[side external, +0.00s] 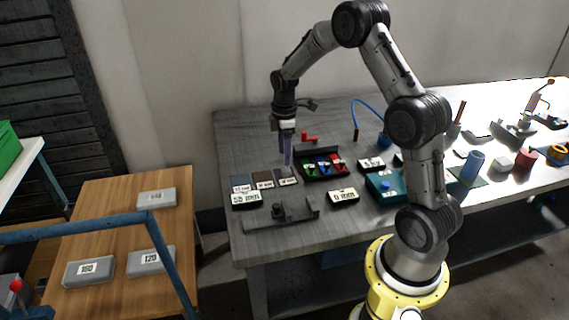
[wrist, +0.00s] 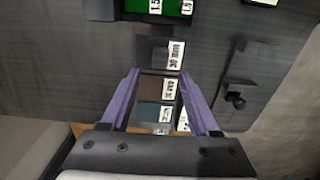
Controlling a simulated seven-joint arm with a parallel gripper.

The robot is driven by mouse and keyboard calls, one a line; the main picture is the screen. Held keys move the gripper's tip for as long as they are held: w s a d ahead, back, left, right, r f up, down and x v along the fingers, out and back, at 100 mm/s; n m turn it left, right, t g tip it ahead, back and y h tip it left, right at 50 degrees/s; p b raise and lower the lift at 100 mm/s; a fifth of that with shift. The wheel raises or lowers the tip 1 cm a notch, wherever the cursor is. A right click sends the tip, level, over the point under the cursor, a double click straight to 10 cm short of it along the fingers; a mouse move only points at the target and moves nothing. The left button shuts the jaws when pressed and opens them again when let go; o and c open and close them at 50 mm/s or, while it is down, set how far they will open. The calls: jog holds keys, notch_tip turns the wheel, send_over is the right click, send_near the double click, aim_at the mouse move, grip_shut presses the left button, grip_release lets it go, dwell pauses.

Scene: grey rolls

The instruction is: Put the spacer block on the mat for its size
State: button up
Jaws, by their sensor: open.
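My gripper (side external: 287,163) points down above the row of mats, open. In the wrist view its two purple fingers (wrist: 160,73) stand apart with nothing visibly held between them. Three labelled mats lie in a row: a blue-grey mat (side external: 241,181), a brown mat (side external: 262,176) and a dark grey mat (side external: 285,173). In the wrist view the brown mat (wrist: 154,87) and blue-grey mat (wrist: 152,113) show between the fingers, and the dark grey mat (wrist: 152,50) lies just beyond the tips. Their labels are too small to read surely. I cannot make out the spacer block.
A black tray (side external: 323,178) with green, blue and red sections stands right of the mats. A dark fixture (side external: 280,216) lies in front. A display reading 55 mm (side external: 246,199) and another reading 0 mm (side external: 342,197) stand near. A teal box (side external: 384,186) is farther right.

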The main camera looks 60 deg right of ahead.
aim_at(284, 170)
jog(key=s+a+r+m+t, duration=0.1)
jog(key=s+a+r, duration=0.1)
jog(key=a+r, duration=0.35)
jog(key=s+a+r+m+t, duration=0.1)
jog(key=s+a+r, duration=0.15)
jog(key=r, duration=0.65)
jog(key=s+a+r+m+t, duration=0.1)
jog(key=s+a, duration=0.4)
jog(key=s, duration=0.5)
jog(key=s+a+r+m+t, duration=0.2)
jog(key=s+a+m, duration=0.4)
jog(key=s, duration=0.4)
jog(key=shift+a+r+t, duration=0.2)
jog(key=shift+r+t, duration=0.1)
jog(key=shift+r, duration=0.5)
jog(key=shift+s, duration=0.1)
